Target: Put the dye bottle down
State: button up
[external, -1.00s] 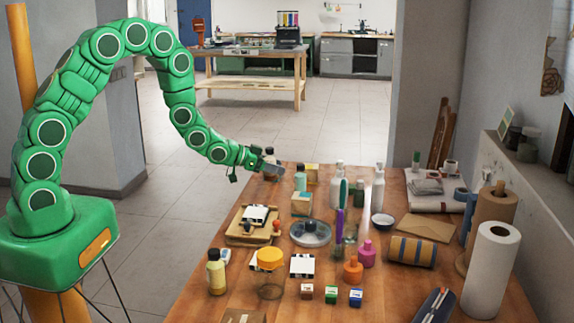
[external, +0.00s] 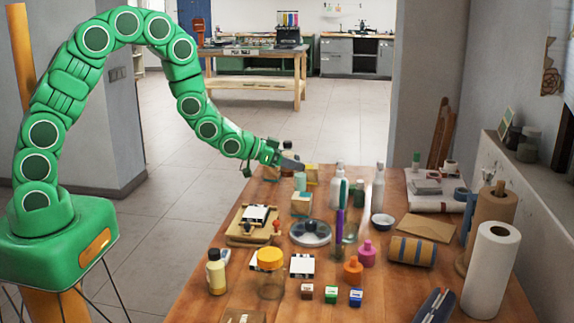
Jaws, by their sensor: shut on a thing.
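My gripper (external: 291,163) is at the far left part of the wooden table, shut on a small bottle (external: 288,146). Only the bottle's dark cap shows clearly above the fingers. Its body is mostly hidden by the gripper, and its colour is hard to tell. It looks about upright. A teal bottle (external: 300,182) stands just below the gripper in the picture, its top covered by the fingers. I cannot tell whether the held bottle touches the table (external: 205,306).
A yellowish box (external: 312,172) and white bottles (external: 337,183) stand close to the right of the gripper. A small box (external: 301,204) and a wooden board (external: 240,238) are nearer. Orange (external: 353,268) and pink bottles (external: 367,254) stand mid-table. The far left edge is near.

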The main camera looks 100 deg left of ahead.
jog(key=w+d+r+m+h, duration=0.1)
jog(key=w+d, duration=0.4)
jog(key=d, duration=0.8)
jog(key=w+d+r+m+t+h, duration=0.15)
jog(key=w+d, duration=0.25)
jog(key=d, duration=1)
jog(key=w+d+r+m+g+h, duration=0.15)
jog(key=w+d, duration=0.35)
jog(key=d, duration=0.8)
jog(key=shift+d+v, duration=0.5)
jog(key=shift+v, duration=3)
jog(key=shift+n+t+y, duration=0.4)
jog(key=shift+n+t, duration=0.1)
jog(key=shift+n, duration=0.1)
jog(key=shift+w+d+f, duration=1.4)
jog(key=shift+w+f, duration=0.15)
jog(key=shift+f, duration=1.25)
jog(key=shift+w+d+f, duration=1.35)
jog(key=shift+w+f, duration=0.2)
jog(key=shift+f, duration=1.25)
jog(key=shift+w+d+f, duration=1.4)
jog(key=shift+w+f, duration=0.1)
jog(key=shift+f, duration=1.35)
jog(key=shift+f, duration=0.4)
